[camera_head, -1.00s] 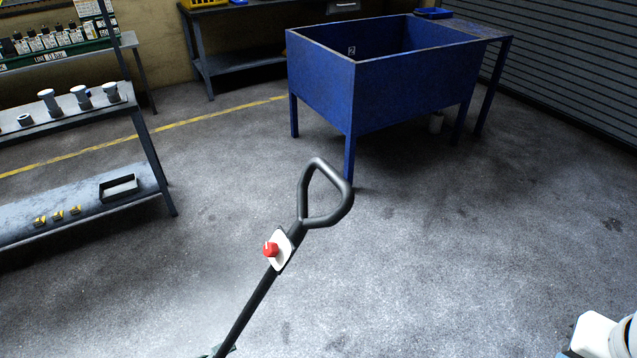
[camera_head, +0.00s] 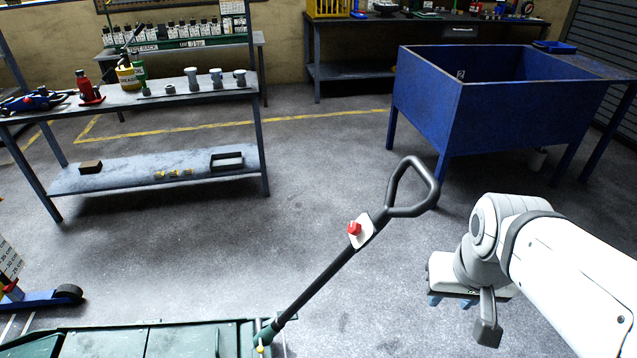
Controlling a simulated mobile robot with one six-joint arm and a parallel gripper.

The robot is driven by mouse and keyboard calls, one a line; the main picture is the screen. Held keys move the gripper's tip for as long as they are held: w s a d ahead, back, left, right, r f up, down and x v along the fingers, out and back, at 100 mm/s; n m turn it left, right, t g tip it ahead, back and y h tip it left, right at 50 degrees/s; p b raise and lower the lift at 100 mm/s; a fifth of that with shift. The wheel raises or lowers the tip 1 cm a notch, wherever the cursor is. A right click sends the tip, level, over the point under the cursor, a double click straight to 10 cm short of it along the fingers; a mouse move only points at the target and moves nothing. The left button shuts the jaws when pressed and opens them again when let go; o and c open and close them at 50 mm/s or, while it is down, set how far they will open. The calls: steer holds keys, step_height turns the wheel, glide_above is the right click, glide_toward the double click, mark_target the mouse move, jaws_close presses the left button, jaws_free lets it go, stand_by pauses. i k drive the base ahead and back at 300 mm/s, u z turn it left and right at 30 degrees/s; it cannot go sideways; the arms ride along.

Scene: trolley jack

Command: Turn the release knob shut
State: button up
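The red release knob (camera_head: 354,228) sits on a pale plate (camera_head: 363,238) on the black jack handle (camera_head: 320,278). The handle leans up to the right from the green jack body (camera_head: 180,340) and ends in a looped grip (camera_head: 413,187). My white and grey arm comes in from the right. My gripper (camera_head: 460,305) is to the right of the handle and lower in the picture than the knob, clear of both. Its fingers are partly hidden and small, so I cannot tell whether they are apart.
A blue tub on legs (camera_head: 490,115) stands behind the handle at the right. A grey shelf bench (camera_head: 150,100) with bottles and cups stands at the left. A blue wheeled item (camera_head: 45,297) is at the lower left. The floor around the handle is open.

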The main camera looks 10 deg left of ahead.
mark_target(354, 228)
steer(key=u, duration=1.1)
steer(key=i, duration=0.95)
